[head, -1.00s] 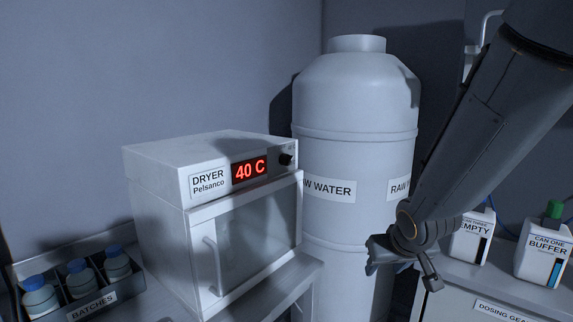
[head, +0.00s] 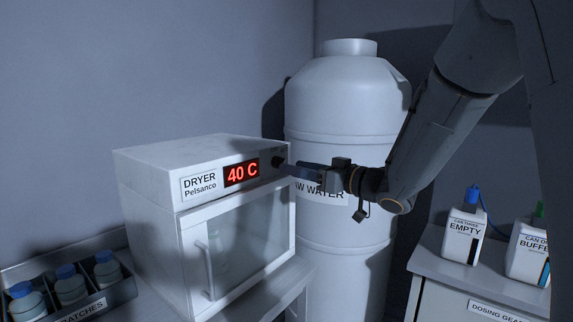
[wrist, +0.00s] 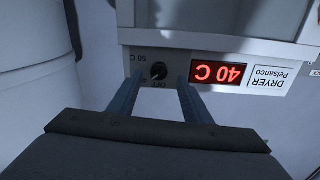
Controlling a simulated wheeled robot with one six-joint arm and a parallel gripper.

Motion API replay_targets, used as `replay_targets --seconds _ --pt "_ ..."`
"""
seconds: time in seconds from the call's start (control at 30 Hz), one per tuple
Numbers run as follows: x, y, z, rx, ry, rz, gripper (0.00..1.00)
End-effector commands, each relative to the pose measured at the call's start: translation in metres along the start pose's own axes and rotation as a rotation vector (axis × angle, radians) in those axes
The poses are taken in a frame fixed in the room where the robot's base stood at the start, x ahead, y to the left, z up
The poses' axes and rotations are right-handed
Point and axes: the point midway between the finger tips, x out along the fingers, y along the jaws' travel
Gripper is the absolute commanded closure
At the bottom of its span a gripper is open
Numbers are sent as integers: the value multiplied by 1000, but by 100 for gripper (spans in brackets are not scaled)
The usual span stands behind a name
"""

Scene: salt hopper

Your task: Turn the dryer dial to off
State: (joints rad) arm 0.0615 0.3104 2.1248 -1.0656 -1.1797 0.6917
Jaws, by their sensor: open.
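The white dryer (head: 150,160) stands at the left of the head view, with a red display (head: 241,172) reading 40 C. Its small black dial (head: 279,162) is at the right end of the top panel. In the wrist view, upside down, the dial (wrist: 159,71) has a pale pointer mark, with OFF and 50 C printed near it. My gripper (head: 288,166) reaches in from the right, its fingertips close to the dial. In the wrist view my gripper (wrist: 160,82) is open, the dial just beyond and between the fingertips. Whether they touch it, I cannot tell.
A large white raw water tank (head: 345,110) stands right behind my gripper. A batches rack (head: 120,292) with blue-capped bottles sits at lower left. Cans labelled EMPTY (head: 464,238) and BUFFER (head: 527,255) stand on a bench at right.

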Motion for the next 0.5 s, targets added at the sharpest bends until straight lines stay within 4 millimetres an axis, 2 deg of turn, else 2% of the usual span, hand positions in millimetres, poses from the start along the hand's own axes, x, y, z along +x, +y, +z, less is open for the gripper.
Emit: replay_targets --seconds 0.2,0.5 --pt "32 0 -1 0 0 0 55" --pt "45 0 0 0 0 2 55"
